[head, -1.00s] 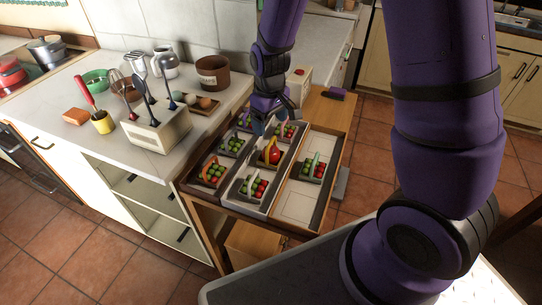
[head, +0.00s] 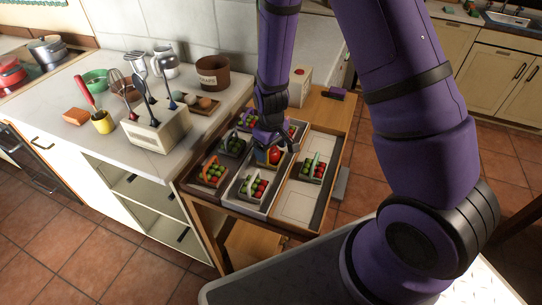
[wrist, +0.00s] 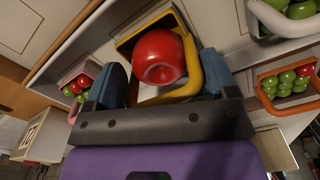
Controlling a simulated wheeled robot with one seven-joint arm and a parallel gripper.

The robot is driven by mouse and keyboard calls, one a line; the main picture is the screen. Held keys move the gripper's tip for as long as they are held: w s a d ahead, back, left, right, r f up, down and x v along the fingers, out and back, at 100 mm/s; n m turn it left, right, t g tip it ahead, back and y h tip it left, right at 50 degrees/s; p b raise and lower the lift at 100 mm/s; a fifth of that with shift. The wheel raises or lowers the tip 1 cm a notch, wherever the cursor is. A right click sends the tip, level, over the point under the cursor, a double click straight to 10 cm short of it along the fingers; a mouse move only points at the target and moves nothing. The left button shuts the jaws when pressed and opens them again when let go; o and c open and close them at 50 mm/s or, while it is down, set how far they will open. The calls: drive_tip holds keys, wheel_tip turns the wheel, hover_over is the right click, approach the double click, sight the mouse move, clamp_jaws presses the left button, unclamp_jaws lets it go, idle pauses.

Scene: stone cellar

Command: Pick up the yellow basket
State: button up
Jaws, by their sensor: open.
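The yellow basket (wrist: 192,78) shows in the wrist view, with a large round red item (wrist: 158,56) in it. In the head view the basket is mostly hidden by my gripper, and the red item shows at the middle of the trays. My gripper (wrist: 160,84) is open. Its two blue fingers stand to the left and right of the basket's near part in the wrist view. In the head view my gripper (head: 272,146) is right over the basket. I cannot tell whether the fingers touch it.
Other small baskets of red and green balls stand close around: an orange-handled one (head: 211,172), a white one (head: 252,187) and a green-handled one (head: 313,168). The right tray (head: 293,204) has bare room in front. A counter with utensils (head: 155,130) is at left.

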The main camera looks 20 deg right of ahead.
drive_tip(key=shift+f, duration=0.4)
drive_tip(key=c, duration=0.6)
drive_tip(key=shift+r, duration=0.1)
drive_tip(key=shift+c, duration=0.2)
